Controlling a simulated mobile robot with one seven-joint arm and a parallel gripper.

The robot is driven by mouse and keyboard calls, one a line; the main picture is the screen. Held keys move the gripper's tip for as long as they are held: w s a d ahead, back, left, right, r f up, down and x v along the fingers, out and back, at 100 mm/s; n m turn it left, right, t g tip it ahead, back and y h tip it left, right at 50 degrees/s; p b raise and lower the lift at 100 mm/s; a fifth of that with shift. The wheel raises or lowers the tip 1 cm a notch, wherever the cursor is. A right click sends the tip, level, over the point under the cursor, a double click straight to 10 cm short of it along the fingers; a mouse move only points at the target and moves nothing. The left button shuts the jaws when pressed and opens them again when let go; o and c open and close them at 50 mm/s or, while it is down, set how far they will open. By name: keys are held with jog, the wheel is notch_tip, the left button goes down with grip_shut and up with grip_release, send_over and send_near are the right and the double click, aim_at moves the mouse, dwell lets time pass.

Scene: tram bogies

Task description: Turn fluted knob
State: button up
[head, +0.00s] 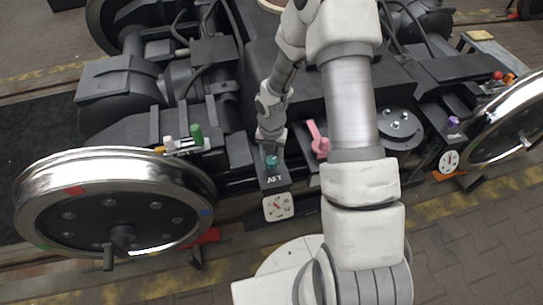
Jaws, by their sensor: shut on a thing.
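A small teal knob (272,161) stands on the black panel marked AFT (275,181), near the middle of the head view. I take it as the fluted knob, but its flutes are too small to make out. My gripper (271,152) comes down from above and is shut on the knob. The fingers cover its upper part. A purple knob (453,121) sits on a similar panel at the right, well apart from my gripper.
A pink lever (318,140) stands close right of my gripper. A white dial (278,207) is below the AFT panel; another dial (448,161) is at right. A large wheel (115,205) is at left, with a green part (197,134) behind it. Paving lies in front.

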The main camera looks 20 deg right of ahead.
grip_shut()
jog(key=shift+m, duration=0.3)
